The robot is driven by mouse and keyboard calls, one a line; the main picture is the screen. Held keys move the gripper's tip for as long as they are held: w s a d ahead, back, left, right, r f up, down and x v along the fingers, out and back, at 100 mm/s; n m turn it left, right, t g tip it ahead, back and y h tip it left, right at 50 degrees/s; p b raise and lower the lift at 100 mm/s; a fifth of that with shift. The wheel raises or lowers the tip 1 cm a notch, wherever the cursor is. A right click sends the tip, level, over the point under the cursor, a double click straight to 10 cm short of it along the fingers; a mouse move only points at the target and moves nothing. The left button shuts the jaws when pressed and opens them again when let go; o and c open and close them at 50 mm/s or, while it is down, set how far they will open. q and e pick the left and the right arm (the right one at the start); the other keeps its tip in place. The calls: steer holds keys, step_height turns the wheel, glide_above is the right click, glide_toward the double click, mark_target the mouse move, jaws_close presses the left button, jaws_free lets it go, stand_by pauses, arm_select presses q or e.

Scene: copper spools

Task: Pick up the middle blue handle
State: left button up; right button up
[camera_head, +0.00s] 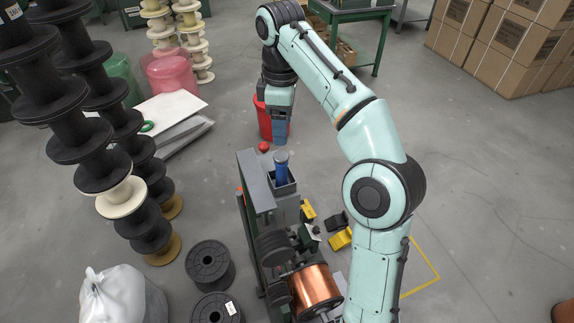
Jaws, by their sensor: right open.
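One blue handle (281,173) stands upright in a dark grey square holder (272,187) on top of the machine, with a grey round top. I see only this one blue handle clearly, so I cannot tell its place among others. My right gripper (281,143) hangs from my arm, pointing down, just above and behind the handle's top in the picture. Its jaws are open and hold nothing; a gap shows between fingers and handle, though the depth is hard to judge. My left gripper is not in view.
A copper spool (315,287) sits low on the machine. A grey upright panel (254,180) rises left of the holder. A red bin (264,118) stands behind my gripper. Stacked black spools (82,135) fill the left; cardboard boxes (510,45) stand far right.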

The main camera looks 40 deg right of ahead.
mark_target(282, 160)
steer(key=f+b, duration=0.1)
steer(key=f, duration=0.6)
steer(key=shift+s+a+f+b, duration=0.2)
steer(key=shift+f+b, duration=0.1)
steer(key=shift+b, duration=0.1)
steer(key=shift+s+f, duration=0.15)
steer(key=shift+s, duration=0.05)
steer(key=f, duration=0.1)
steer(key=f+b, duration=0.1)
steer(key=f, duration=0.2)
steer(key=shift+w+a+f, duration=0.1)
steer(key=shift+w+a, duration=0.1)
steer(key=shift+w, duration=0.05)
steer(key=shift+s+f+b, duration=0.3)
steer(key=shift+f+b, duration=0.1)
steer(key=shift+f, duration=0.1)
steer(key=shift+w, duration=0.3)
steer(key=shift+c, duration=1.2)
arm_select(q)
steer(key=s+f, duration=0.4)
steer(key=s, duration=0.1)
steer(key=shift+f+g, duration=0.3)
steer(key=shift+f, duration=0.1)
arm_select(e)
jaws_close()
